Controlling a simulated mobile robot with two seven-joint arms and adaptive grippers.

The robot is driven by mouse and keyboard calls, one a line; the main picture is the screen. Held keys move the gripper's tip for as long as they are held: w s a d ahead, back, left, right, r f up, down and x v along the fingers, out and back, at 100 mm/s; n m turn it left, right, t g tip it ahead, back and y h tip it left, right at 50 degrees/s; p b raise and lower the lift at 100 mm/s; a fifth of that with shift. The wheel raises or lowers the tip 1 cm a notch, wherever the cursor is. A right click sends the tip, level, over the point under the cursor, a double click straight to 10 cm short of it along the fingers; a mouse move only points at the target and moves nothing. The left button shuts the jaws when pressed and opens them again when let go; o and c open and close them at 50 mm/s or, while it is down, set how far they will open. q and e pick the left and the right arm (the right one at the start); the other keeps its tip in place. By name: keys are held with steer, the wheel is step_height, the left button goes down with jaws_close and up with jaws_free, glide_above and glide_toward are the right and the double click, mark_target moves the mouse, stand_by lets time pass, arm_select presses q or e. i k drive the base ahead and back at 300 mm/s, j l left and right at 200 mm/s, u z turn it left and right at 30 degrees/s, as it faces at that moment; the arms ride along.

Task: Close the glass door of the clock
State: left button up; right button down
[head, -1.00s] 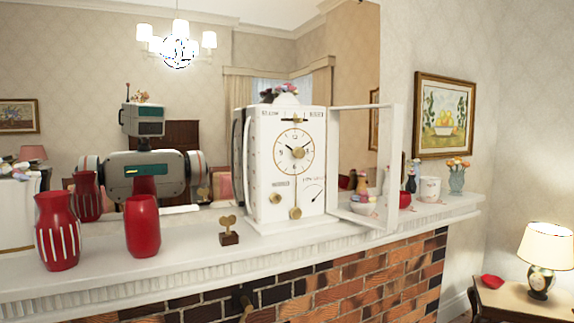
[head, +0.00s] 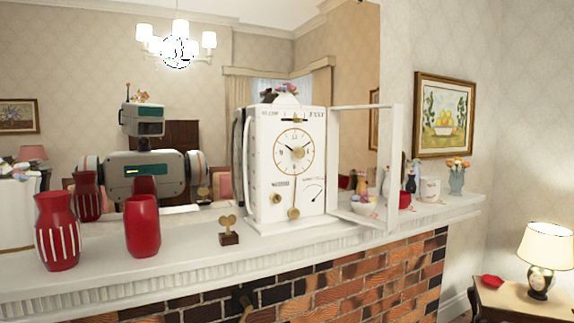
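The white clock (head: 262,190) stands on the mantelpiece near the middle of the head view, with a round dial, brass knobs and a small gauge. Its glass door (head: 397,165) is a white frame hinged at the clock's right side. The door stands wide open, swung out to the right and toward me, over the mantel edge. Through its pane I see small items on the mantel. Neither of my grippers shows in the head view.
The white mantelpiece (head: 130,266) runs across the brick fireplace (head: 350,280). Red vases (head: 142,228) and a brass key on a block (head: 229,238) stand left of the clock. A white pot (head: 430,189) and a flower vase (head: 456,181) stand right of the door. A large mirror hangs behind, reflecting a robot.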

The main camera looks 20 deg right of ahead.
mark_target(397, 158)
steer(key=l+u, duration=0.15)
steer(key=l, duration=0.45)
steer(key=k+l+u, duration=0.1)
steer(key=l, duration=0.5)
steer(key=k+l+u, duration=0.15)
steer(key=l, duration=0.45)
steer(key=k+l+u, duration=0.1)
steer(key=l, duration=0.5)
steer(key=k+l+u, duration=0.15)
steer(key=l, duration=0.4)
steer(key=k+l+u, duration=0.1)
steer(key=k+l, duration=0.2)
steer(key=l, duration=0.25)
steer(key=k+l+u, duration=0.15)
steer(key=l, duration=0.4)
steer(key=k+l+u, duration=0.15)
steer(key=k+l, duration=0.15)
steer(key=l, duration=0.2)
